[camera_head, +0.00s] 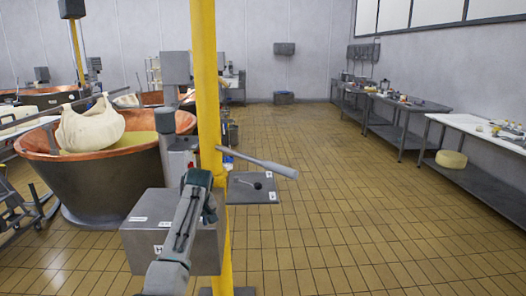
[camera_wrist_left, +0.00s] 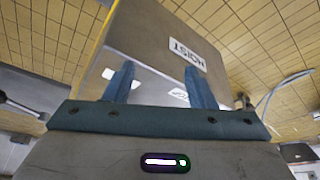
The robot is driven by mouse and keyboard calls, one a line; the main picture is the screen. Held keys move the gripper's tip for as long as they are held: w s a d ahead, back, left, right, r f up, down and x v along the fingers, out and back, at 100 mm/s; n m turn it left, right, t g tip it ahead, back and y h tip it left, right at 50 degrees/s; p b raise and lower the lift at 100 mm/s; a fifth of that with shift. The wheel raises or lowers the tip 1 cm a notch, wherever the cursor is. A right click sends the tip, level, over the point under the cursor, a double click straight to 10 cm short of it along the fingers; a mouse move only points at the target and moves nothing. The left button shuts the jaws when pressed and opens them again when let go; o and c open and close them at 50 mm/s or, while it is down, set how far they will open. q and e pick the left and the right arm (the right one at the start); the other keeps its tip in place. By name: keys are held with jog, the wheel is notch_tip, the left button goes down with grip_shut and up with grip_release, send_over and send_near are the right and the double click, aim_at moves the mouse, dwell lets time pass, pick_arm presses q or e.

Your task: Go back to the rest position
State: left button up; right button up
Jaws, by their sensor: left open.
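My left gripper (camera_head: 203,190) is in front of the yellow post, at the upper edge of a grey control box (camera_head: 172,238). In the left wrist view the two blue fingers of this gripper (camera_wrist_left: 158,78) stand apart with nothing held between them. The same grey box (camera_wrist_left: 160,45), with a label reading HOIST, fills the view just beyond the fingers. I cannot tell whether they touch it. My right gripper is not in view.
A yellow post (camera_head: 206,80) carries the box and a grey lever (camera_head: 257,162) reaching right. A copper vat (camera_head: 105,175) with a white cloth bundle (camera_head: 90,125) stands left. Work tables (camera_head: 400,104) line the right wall. The tiled floor (camera_head: 330,190) between is clear.

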pick_arm(q)
jog(key=s+a+f+m, duration=0.1)
jog(key=s+f, duration=0.1)
jog(key=f, duration=0.6)
jog(key=s+f, duration=0.2)
jog(key=f, duration=0.7)
jog(key=s+a+f+m, duration=0.1)
jog(key=s+f, duration=0.6)
jog(key=f, duration=0.4)
jog(key=s+a+f+m+g+h, duration=0.1)
jog(key=s+f, duration=0.6)
jog(key=f, duration=0.3)
jog(key=s+a+f+m, duration=0.1)
jog(key=s+f, duration=0.7)
jog(key=f, duration=0.3)
jog(key=s+a+f+m, duration=0.1)
jog(key=s+f, duration=0.6)
jog(key=s, duration=0.5)
jog(key=s+a+f+m, duration=0.1)
jog(key=s+a+f, duration=0.1)
jog(key=s+f, duration=0.85)
jog(key=s+a+f+m+g, duration=0.1)
jog(key=s+a, duration=0.1)
jog(key=s, duration=2.4)
jog(key=shift+s+a+f+h, duration=0.2)
jog(key=shift+s+h, duration=0.1)
jog(key=shift+s, duration=0.1)
